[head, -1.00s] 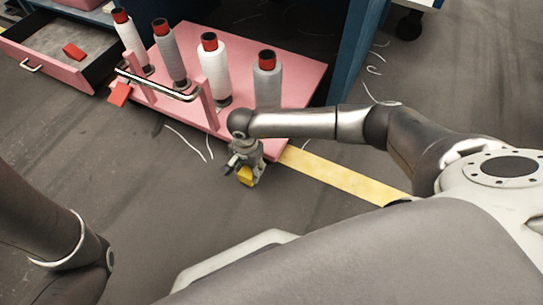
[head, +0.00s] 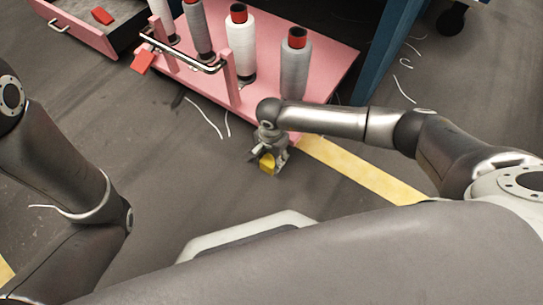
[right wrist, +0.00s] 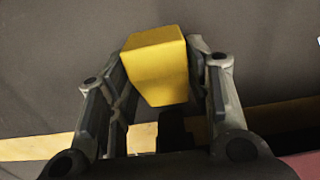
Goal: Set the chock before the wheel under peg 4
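The chock is a small yellow block (head: 267,164), low over the floor in front of the pink cart's front right corner. My right gripper (head: 269,154) points down there. In the right wrist view the chock (right wrist: 156,62) sits between the two fingertips (right wrist: 155,60), which appear to touch both its sides. The pink cart (head: 331,62) carries several spools on pegs; the rightmost is a grey spool with a red top (head: 295,68). No peg number is legible. The cart's wheels are hidden under its deck. My left arm shows at left, but its gripper is out of view.
A yellow floor strip (head: 365,172) runs from the cart's corner to the right. An open pink drawer (head: 72,27) is at upper left. Loose white threads (head: 206,118) lie on the floor.

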